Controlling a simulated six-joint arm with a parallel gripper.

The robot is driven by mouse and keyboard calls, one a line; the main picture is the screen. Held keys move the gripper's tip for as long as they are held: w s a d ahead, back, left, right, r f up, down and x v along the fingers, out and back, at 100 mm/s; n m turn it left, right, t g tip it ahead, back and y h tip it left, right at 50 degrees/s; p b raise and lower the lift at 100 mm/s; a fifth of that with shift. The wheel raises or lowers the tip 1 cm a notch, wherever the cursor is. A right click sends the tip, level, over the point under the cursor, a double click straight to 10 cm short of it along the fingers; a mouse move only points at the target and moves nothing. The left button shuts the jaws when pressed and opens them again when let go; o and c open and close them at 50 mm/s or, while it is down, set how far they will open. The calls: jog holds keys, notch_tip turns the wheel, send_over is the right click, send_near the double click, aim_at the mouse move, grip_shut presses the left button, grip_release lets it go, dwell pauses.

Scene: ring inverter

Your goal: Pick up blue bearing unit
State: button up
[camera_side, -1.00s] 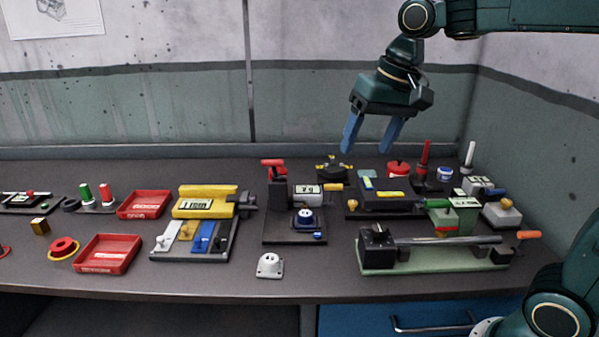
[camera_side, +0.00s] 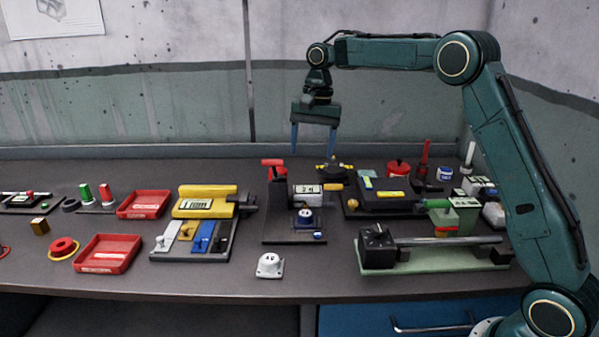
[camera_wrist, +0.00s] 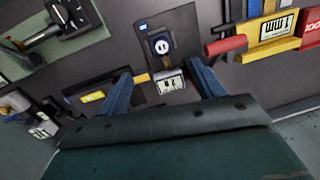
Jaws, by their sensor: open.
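The blue bearing unit (camera_side: 304,218) has a blue housing and a pale round centre. It sits on the dark base of a press-like fixture (camera_side: 280,240) in the middle of the table. In the wrist view the blue bearing unit (camera_wrist: 161,44) shows beyond the fingertips, near the upper middle. My gripper (camera_side: 313,154) is open and empty, with fingers pointing down. It is well above the table, above and behind the unit in the side view. In the wrist view both blue fingers of my gripper (camera_wrist: 160,74) show, apart, with nothing between them.
The fixture's red-handled column (camera_side: 275,185) and display (camera_side: 307,188) stand beside and behind the unit. A white bearing housing (camera_side: 269,265) lies in front. A yellow gauge (camera_side: 205,203) is left; a green-based clamp rig (camera_side: 435,258) is right.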

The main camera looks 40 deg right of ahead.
jog(key=w+d+f+m+g, duration=0.1)
jog(key=w+f, duration=0.2)
jog(key=f, duration=0.3)
jog(key=shift+w+d, duration=0.2)
jog(key=shift+d, duration=0.15)
jog(key=shift+f, duration=0.15)
send_over(306, 213)
jog(key=shift+w+d+f, duration=0.1)
jog(key=shift+w+f, duration=0.05)
jog(key=shift+f, duration=1.9)
jog(key=shift+w+d+f, duration=0.1)
jog(key=shift+w+f, duration=0.05)
jog(key=shift+f, duration=1.9)
jog(key=shift+f, duration=0.1)
jog(key=shift+s+a+f, duration=0.1)
jog(key=shift+f, duration=1.15)
jog(key=shift+s+a+f, duration=0.1)
jog(key=shift+f, duration=1.15)
